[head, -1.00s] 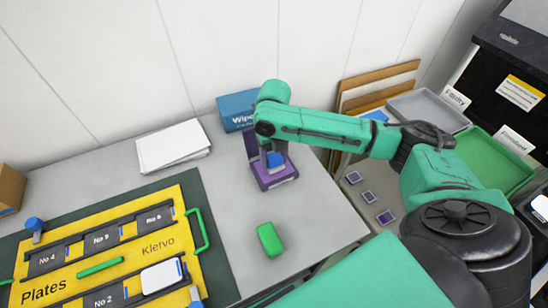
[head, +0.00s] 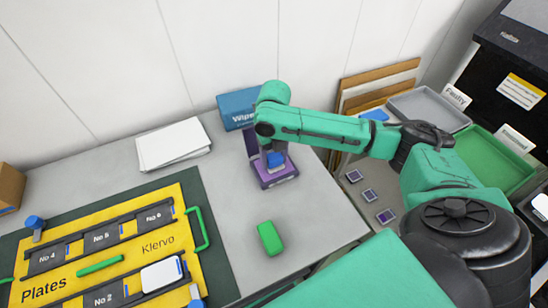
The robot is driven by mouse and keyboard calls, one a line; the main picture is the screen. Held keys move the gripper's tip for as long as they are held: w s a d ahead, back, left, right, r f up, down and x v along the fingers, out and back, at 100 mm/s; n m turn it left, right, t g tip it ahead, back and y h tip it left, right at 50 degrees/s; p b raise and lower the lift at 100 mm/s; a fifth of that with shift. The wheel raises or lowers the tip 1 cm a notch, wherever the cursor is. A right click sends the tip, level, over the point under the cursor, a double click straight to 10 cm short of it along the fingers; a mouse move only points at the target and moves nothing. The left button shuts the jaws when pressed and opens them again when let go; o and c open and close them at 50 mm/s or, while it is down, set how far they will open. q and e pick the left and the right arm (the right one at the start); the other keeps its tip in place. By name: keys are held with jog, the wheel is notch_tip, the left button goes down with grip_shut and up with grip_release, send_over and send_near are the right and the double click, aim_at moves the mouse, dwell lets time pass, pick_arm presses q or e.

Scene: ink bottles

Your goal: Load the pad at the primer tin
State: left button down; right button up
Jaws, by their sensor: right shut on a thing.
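The primer tin (head: 281,178), purple with a pale label on its front edge, stands on the grey table with its dark lid (head: 251,146) raised at the back. My right arm reaches over it from the right, and the right gripper (head: 274,151) points down at the tin, partly hidden by its own wrist. It is shut on a small blue piece (head: 276,160), which looks like the pad. The blue piece is at the tin's open top; whether its underside touches the inside is hidden. My left gripper is out of view.
A blue wipes box (head: 236,108) stands behind the tin. A green block (head: 270,238) lies in front. A yellow plates board (head: 150,262) fills the left, with white paper (head: 172,143) behind it. Grey (head: 430,107) and green (head: 490,165) trays are at right.

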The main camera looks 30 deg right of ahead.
aim_at(274, 156)
jog(key=shift+s+f+p, duration=0.15)
jog(key=shift+p, duration=0.2)
dwell(1.1)
notch_tip(274, 156, up, 7)
jog(key=p, duration=0.8)
jog(key=shift+r+p, duration=0.2)
jog(key=shift+p, duration=0.15)
jog(key=shift+f, duration=0.15)
